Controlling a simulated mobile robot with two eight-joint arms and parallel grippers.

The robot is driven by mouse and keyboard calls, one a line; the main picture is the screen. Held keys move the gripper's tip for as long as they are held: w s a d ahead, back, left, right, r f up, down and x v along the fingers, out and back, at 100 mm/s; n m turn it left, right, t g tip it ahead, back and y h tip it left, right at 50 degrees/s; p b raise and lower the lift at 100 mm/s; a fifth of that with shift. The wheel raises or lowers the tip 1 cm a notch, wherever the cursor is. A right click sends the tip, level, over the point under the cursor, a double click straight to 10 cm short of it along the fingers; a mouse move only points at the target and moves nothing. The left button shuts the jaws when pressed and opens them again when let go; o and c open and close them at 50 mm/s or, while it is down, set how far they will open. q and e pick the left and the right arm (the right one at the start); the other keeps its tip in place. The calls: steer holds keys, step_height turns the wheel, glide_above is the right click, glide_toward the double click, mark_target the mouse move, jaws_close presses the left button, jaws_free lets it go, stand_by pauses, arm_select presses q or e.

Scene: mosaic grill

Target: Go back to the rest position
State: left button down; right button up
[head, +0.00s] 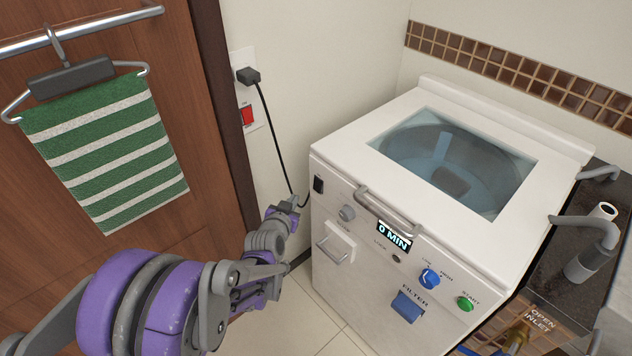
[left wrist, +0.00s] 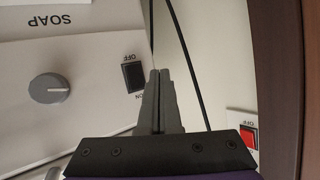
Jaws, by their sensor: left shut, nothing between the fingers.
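My left gripper (head: 286,207) is at the left of the washing machine's front panel, near its black power switch (head: 318,184). In the left wrist view the two fingers (left wrist: 158,100) are together and empty. They point up into the gap between the machine's panel and the wall. They look close to the black switch (left wrist: 133,72) but I see no clear contact. The white washing machine (head: 330,270) has its glass lid (head: 455,160) shut, and its display (head: 394,236) reads 0 MIN. My right gripper does not show.
A black plug (head: 248,76) sits in the wall outlet, with its cable hanging behind my gripper. A red wall switch (head: 248,116) is below it. A striped towel (head: 110,150) hangs on the wooden door at left. A dark counter with grey taps (head: 585,265) stands at right.

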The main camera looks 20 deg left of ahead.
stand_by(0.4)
arm_select(q)
steer(key=s+d+r+m+g+h+p, duration=0.1)
steer(key=s+d+r+g+h+p, duration=0.25)
steer(key=s+d+r+p, duration=0.55)
steer(key=s+d+r+g+p, duration=0.1)
steer(key=s+d+g, duration=0.1)
steer(key=s, duration=0.6)
steer(key=s+d+r+g, duration=0.1)
steer(key=s+d, duration=0.3)
steer(key=s, duration=0.5)
steer(key=shift+s+r+g+p, duration=0.25)
steer(key=shift+s+g+p, duration=0.1)
steer(key=shift+g, duration=0.3)
steer(key=shift+w+d+y, duration=0.1)
steer(key=shift+y, duration=0.15)
